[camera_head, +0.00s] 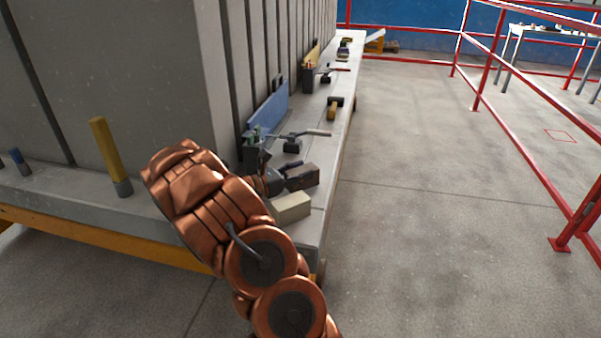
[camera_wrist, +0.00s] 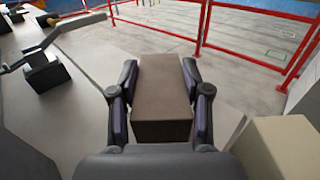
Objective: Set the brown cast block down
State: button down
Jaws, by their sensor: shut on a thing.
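The brown cast block (camera_wrist: 162,95) is between the two fingers of my gripper (camera_wrist: 160,100) in the wrist view, with a finger against each side. In the head view the brown block (camera_head: 303,177) shows at the end of my gripper (camera_head: 290,178), over the outer part of the grey ledge (camera_head: 318,150). My gripper is shut on it. Whether the block's underside touches the ledge cannot be told. My fingers and arm hide part of it in the head view.
A cream block (camera_head: 290,207) stands close by on the near side; it is at the lower right in the wrist view (camera_wrist: 280,148). A dark clamp with a lever (camera_head: 292,145) is beyond. Red railings (camera_head: 520,75) stand right.

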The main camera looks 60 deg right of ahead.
jog(key=shift+f, duration=0.35)
jog(key=c, duration=0.5)
grip_release()
jog(key=shift+c, duration=0.2)
jog(key=shift+r, duration=0.25)
jog(key=b+v, duration=0.1)
jog(key=v, duration=1.1)
